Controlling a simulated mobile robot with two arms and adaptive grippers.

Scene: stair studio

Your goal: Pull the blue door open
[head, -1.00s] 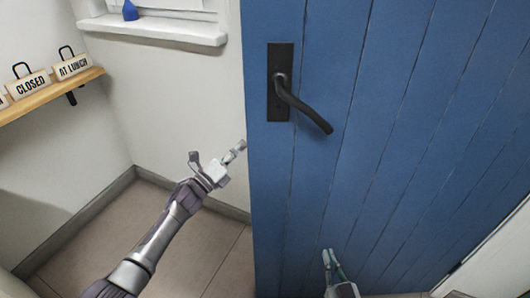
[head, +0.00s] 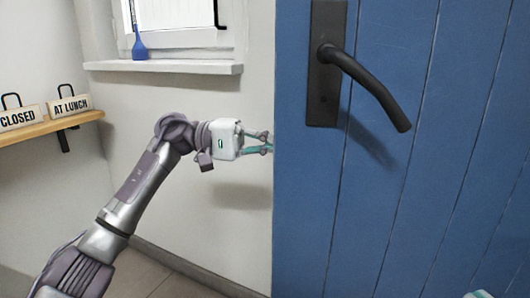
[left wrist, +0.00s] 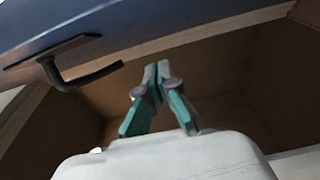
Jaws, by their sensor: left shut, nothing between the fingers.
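The blue door (head: 450,150) fills the right half of the head view, its free edge standing in front of the pale wall. Its black lever handle (head: 368,80) slants down to the right from a black plate. My left gripper (head: 271,143) is shut and empty, at the door's left edge below handle height; its tips end at that edge and may be partly hidden. In the left wrist view the shut fingers (left wrist: 157,85) point up beside the dark blue door (left wrist: 75,25), with a black handle (left wrist: 80,75) to their left. Only a sliver of my right gripper (head: 478,294) shows at the bottom.
A window sill (head: 165,66) with a blue bottle (head: 139,46) is on the wall behind my left arm. A wooden shelf (head: 50,130) with signs (head: 69,106) is at the far left. In the left wrist view a brown space (left wrist: 220,70) lies beyond the fingers.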

